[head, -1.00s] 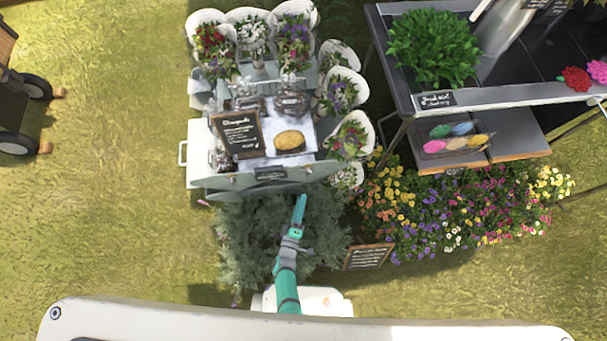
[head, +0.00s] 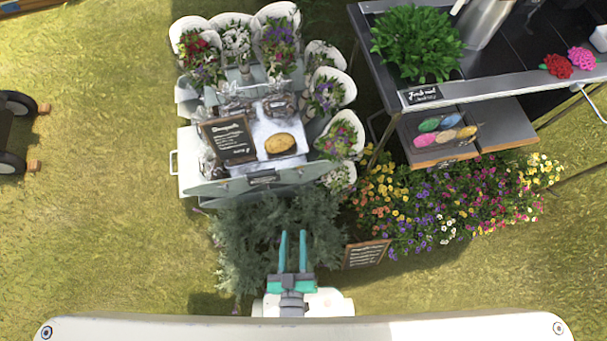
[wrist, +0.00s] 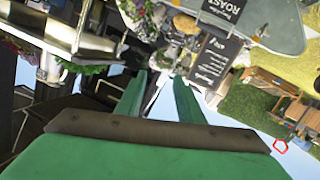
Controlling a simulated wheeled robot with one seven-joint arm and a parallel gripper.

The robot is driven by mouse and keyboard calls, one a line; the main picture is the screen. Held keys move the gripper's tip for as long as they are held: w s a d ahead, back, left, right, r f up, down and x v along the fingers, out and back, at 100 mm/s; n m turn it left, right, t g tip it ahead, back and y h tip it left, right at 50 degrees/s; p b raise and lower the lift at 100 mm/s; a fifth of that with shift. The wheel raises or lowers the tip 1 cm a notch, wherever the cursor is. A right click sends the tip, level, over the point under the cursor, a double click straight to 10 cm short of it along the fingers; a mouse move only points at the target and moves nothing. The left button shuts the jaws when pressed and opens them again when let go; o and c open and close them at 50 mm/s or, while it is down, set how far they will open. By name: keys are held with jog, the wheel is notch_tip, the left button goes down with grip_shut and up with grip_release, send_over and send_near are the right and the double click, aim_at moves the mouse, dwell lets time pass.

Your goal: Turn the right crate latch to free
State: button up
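My gripper (head: 293,237) is in front of the flower cart, over the grey-green bush, with its two teal fingers apart and nothing between them. Both fingers also show apart in the wrist view (wrist: 160,82). The cart's grey front panel (head: 225,187) lies beyond the fingertips, with a gap between in the head view. A small dark label (head: 263,178) is on that panel. I cannot make out a crate or its right latch clearly in either view; small marks on the panel are too small to tell.
A chalkboard sign (head: 229,140) and a round loaf (head: 280,143) are on the cart, with wrapped bouquets (head: 278,45) around. A small sign (head: 367,253) and flower bed (head: 450,210) lie to the right, below a table (head: 430,95). Grass at left (head: 100,220) is clear.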

notch_tip(320, 180, up, 5)
jog(key=d+m+g, duration=0.1)
jog(key=d, duration=0.2)
jog(key=g+y, duration=0.4)
jog(key=g, duration=0.7)
send_near(303, 175)
jog(key=x, duration=0.9)
jog(key=shift+f, duration=0.25)
